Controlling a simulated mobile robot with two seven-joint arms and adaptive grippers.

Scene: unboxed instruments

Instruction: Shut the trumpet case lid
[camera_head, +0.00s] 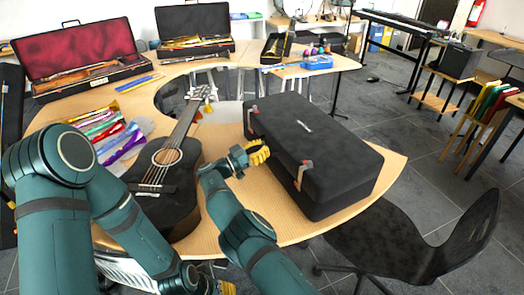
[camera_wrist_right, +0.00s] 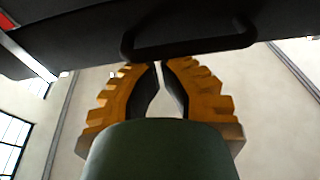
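A large black case (camera_head: 310,150) lies on the curved wooden table, its lid down over its base. I take it for the trumpet case; no label is readable. Its orange-tipped latches (camera_head: 307,164) show on the near side; I cannot tell whether they are fastened. My right gripper (camera_head: 259,153) is beside the case's near left side, its yellow fingertips close together with nothing seen between them. In the right wrist view the fingertips (camera_wrist_right: 159,66) are just below the dark case handle (camera_wrist_right: 188,47). My left gripper (camera_head: 227,288) shows only as a yellow bit at the bottom edge.
A black guitar (camera_head: 170,170) lies left of the case, beside colourful packets (camera_head: 108,132). An open red-lined case (camera_head: 75,55) and another open case (camera_head: 195,30) with brass inside stand at the back. A black chair (camera_head: 430,240) is at the right front.

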